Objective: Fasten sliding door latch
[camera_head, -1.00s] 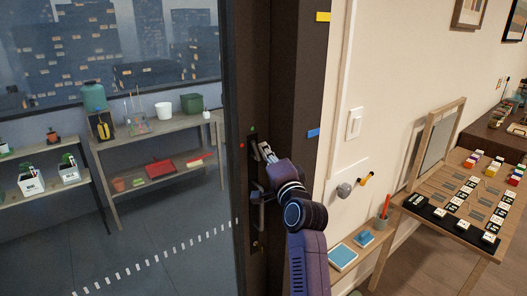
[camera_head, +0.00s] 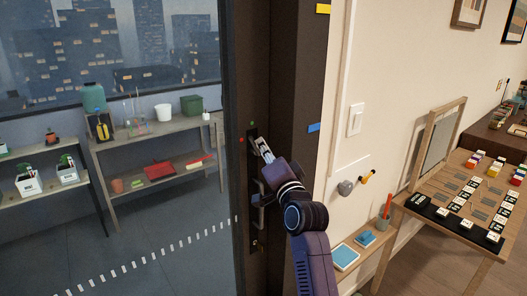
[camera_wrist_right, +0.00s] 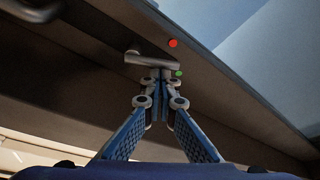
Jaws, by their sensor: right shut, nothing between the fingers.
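The sliding door's dark frame (camera_head: 233,190) stands beside the dark jamb (camera_head: 290,90). In the right wrist view a short grey latch lever (camera_wrist_right: 152,60) lies across the dark frame. Its right end is near a red dot (camera_wrist_right: 172,43) and a green dot (camera_wrist_right: 179,73). In the head view the red dot (camera_head: 241,139) and green dot (camera_head: 252,124) also show, but my gripper partly hides the latch. My right gripper (camera_head: 261,143) is shut and empty. Its fingertips (camera_wrist_right: 160,76) are right at the lever's lower side; I cannot tell if they touch. My left gripper is not in view.
A grey pull handle (camera_head: 260,208) stands out below the latch, close to my right wrist. A wall switch (camera_head: 355,120), a knob (camera_head: 345,188) and a small shelf (camera_head: 350,250) are at the right. Shelves (camera_head: 160,128) show through the glass.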

